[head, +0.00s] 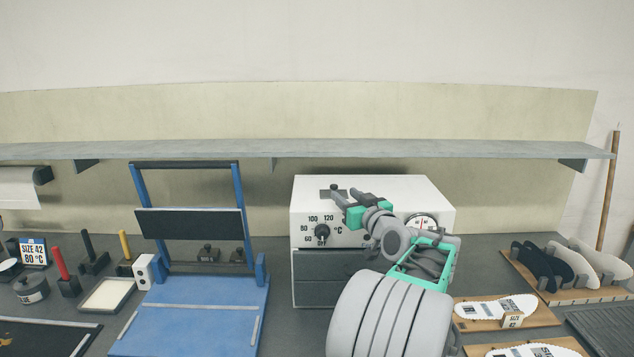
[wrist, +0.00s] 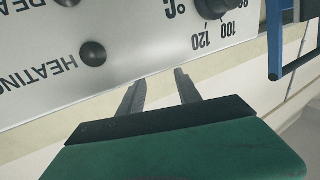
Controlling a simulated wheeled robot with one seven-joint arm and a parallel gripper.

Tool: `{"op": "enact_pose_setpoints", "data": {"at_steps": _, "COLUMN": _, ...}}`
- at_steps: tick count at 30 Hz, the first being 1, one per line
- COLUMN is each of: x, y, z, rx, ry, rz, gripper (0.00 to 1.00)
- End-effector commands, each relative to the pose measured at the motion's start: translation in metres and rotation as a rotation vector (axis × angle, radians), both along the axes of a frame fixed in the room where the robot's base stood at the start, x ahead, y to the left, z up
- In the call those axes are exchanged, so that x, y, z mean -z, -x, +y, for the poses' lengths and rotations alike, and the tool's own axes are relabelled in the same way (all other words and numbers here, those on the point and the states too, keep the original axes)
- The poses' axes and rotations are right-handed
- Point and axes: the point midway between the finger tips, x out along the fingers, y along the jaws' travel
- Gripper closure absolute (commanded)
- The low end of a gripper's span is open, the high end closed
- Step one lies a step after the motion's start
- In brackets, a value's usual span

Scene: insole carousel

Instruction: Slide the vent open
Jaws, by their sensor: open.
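The white oven (head: 440,195) stands on the bench, its front panel carrying a temperature dial (head: 321,232) and a round gauge (head: 422,223). A dark vent plate (head: 325,193) lies on its top near the left front, partly hidden by my gripper. My gripper (head: 345,191) is open, with its fingers in front of or over that part of the top; contact cannot be told. In the wrist view the two fingers (wrist: 160,80) are apart and empty, near the edge of the upside-down front panel (wrist: 100,50). The vent cannot be made out there.
A blue press (head: 190,305) with an upright frame stands left of the oven. A grey shelf (head: 300,149) runs above along the wall. Insole boards (head: 545,315) and a shoe-form rack (head: 600,292) are at the right. Free room lies above the oven, below the shelf.

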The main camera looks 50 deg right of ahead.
Motion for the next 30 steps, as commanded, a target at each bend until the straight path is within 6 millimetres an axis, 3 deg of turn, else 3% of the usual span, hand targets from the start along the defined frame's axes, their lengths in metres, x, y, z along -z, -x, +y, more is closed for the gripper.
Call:
{"op": "enact_pose_setpoints", "data": {"at_steps": 15, "x": -0.001, "y": -0.071, "z": -0.029, "rx": -0.008, "ry": -0.002, "rz": 0.001, "gripper": 0.59}}
{"op": "enact_pose_setpoints", "data": {"at_steps": 23, "x": 0.000, "y": -0.072, "z": -0.032, "rx": -0.004, "ry": -0.001, "rz": 0.000, "gripper": 0.59}}
{"op": "enact_pose_setpoints", "data": {"at_steps": 30, "x": 0.000, "y": -0.072, "z": -0.032, "rx": -0.003, "ry": -0.001, "rz": 0.000, "gripper": 0.78}}
